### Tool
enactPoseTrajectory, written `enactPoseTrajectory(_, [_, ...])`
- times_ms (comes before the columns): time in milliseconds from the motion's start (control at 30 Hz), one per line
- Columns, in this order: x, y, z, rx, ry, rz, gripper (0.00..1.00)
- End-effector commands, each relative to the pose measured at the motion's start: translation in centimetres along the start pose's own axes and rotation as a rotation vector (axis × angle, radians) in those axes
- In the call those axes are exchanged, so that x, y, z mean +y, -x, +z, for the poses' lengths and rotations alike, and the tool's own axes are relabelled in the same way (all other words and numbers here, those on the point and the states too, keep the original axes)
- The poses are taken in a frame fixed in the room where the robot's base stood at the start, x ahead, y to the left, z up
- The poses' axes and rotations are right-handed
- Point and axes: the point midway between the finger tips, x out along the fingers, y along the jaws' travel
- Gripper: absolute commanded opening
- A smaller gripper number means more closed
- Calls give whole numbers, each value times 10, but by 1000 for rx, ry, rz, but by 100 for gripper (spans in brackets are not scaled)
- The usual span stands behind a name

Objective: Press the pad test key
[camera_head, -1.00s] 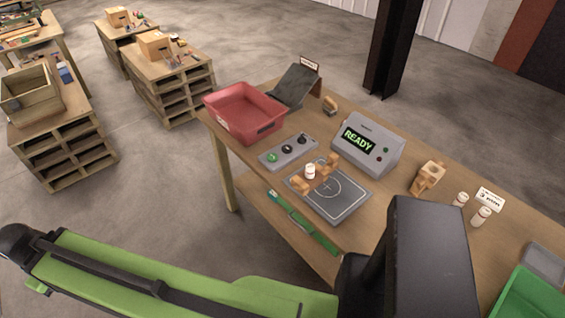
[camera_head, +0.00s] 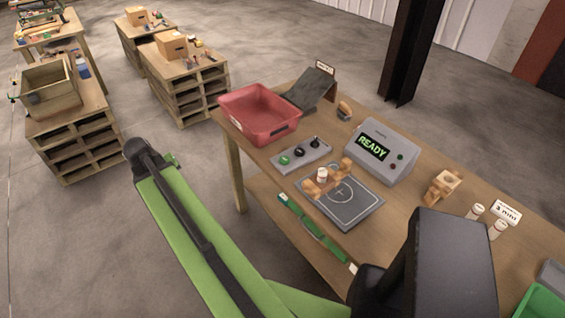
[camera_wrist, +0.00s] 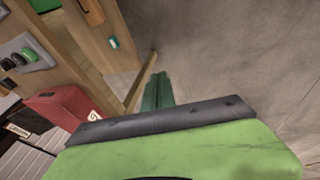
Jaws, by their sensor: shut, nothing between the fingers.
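The pad (camera_head: 352,212) is a dark grey plate with a white circle and crosshair on the table. A grey key panel (camera_head: 290,166) beside it has a green key (camera_head: 285,160) and two black knobs. The panel and its green key (camera_wrist: 29,55) also show at the left of the wrist view. A grey console (camera_head: 388,132) behind the pad reads READY and has small buttons. I cannot read which control is the pad test key. My gripper (camera_wrist: 160,77) is shut and empty, apart from the panel, over the floor beyond the table edge. The head view does not clearly show its fingers.
A red tray (camera_head: 250,133) stands at the table's left end, near a dark sloped plate (camera_head: 308,88). A white jar (camera_head: 321,174) stands among wooden blocks at the pad. More white jars (camera_head: 476,211) stand at the right.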

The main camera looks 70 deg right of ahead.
Motion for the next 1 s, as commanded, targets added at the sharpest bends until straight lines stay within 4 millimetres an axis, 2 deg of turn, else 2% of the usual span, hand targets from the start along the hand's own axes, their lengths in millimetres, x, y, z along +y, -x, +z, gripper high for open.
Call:
enactPoseTrajectory(33, [35,-11,-5,7,-50,37,0])
enactPoseTrajectory(233, [173,-41,-5,44,-230,197,0])
enactPoseTrajectory(400, [287,-56,17,61,-361,334,0])
enactPoseTrajectory(500, [341,-61,34,67,-418,403,0])
enactPoseTrajectory(600, [379,-62,49,70,-455,453,0])
enactPoseTrajectory(700, [400,-63,58,72,-476,482,0])
enactPoseTrajectory(800, [408,-62,62,73,-484,494,0])
enactPoseTrajectory(1000, [408,-62,62,74,-484,494,0])
